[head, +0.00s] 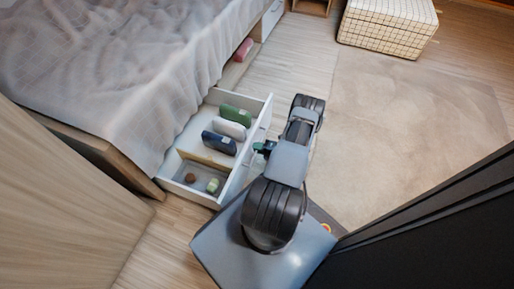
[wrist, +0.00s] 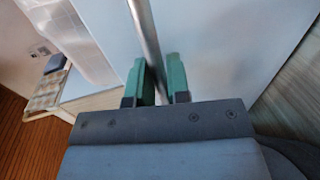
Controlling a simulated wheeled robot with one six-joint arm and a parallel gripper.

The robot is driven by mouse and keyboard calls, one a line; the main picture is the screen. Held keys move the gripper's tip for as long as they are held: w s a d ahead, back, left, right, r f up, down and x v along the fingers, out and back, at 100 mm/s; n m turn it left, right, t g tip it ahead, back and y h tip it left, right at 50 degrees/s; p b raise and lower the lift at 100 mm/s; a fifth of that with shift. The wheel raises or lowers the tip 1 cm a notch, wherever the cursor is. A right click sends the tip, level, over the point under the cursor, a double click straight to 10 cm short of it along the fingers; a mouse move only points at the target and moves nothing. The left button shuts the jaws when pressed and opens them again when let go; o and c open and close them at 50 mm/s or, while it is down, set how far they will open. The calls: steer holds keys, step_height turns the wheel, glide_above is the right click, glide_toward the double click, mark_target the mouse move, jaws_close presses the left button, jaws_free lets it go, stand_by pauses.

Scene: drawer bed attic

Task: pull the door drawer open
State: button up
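The white drawer (head: 238,186) under the bed stands pulled out, with its inside in view. In the head view its front panel faces my arm, at the right. A grey metal bar handle (wrist: 145,28) runs along the front panel (wrist: 215,40) in the wrist view. My gripper (head: 262,147) is at the drawer front. The finger contact itself is partly hidden.
The drawer holds green (head: 236,115), white (head: 229,128) and dark blue (head: 219,143) bundles, plus small items in a front compartment. The bed (head: 120,70) is at the left. A rug (head: 400,120) covers open floor at the right; a checked ottoman (head: 388,24) stands behind.

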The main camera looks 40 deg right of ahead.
steer(key=o, duration=0.3)
steer(key=p+v, duration=0.3)
steer(key=v, duration=1)
steer(key=shift+s+d+r, duration=0.1)
steer(key=shift+s+d, duration=0.1)
steer(key=shift+s, duration=0.1)
